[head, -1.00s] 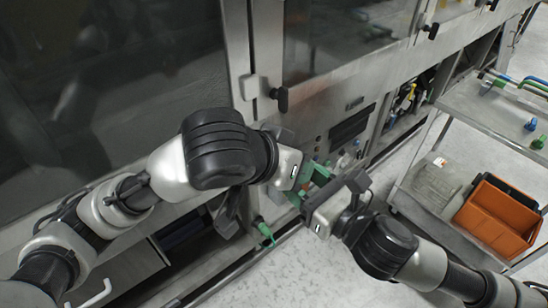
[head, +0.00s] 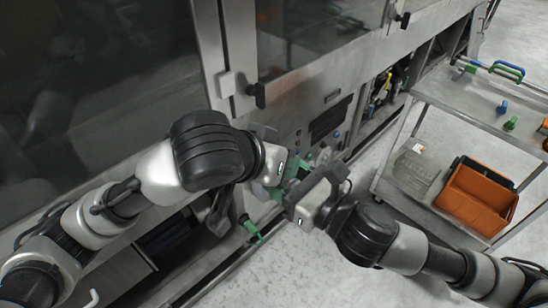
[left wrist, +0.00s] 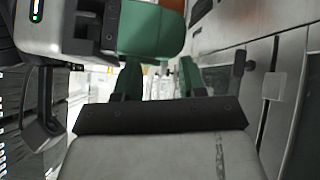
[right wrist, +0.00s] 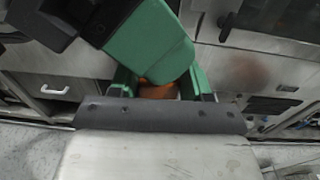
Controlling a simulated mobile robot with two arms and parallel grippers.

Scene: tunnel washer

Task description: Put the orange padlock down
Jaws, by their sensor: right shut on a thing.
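The orange padlock (right wrist: 158,90) shows as a small orange patch between the green fingers of my right gripper (right wrist: 163,85) in the right wrist view. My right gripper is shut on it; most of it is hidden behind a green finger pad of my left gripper. In the head view my right gripper (head: 296,190) is close beside my left gripper (head: 274,180), in front of the washer. The left wrist view shows my left gripper's fingers (left wrist: 160,82) apart, with bright background between them. Whether the grippers touch cannot be told.
A grey metal cart (head: 455,98) stands right, with small blue (head: 502,107) and green (head: 511,123) items on top. Its lower shelf holds an orange bin (head: 478,197) and a clear container (head: 416,168). The steel washer front (head: 235,60) fills the left. Floor (head: 330,265) is clear between.

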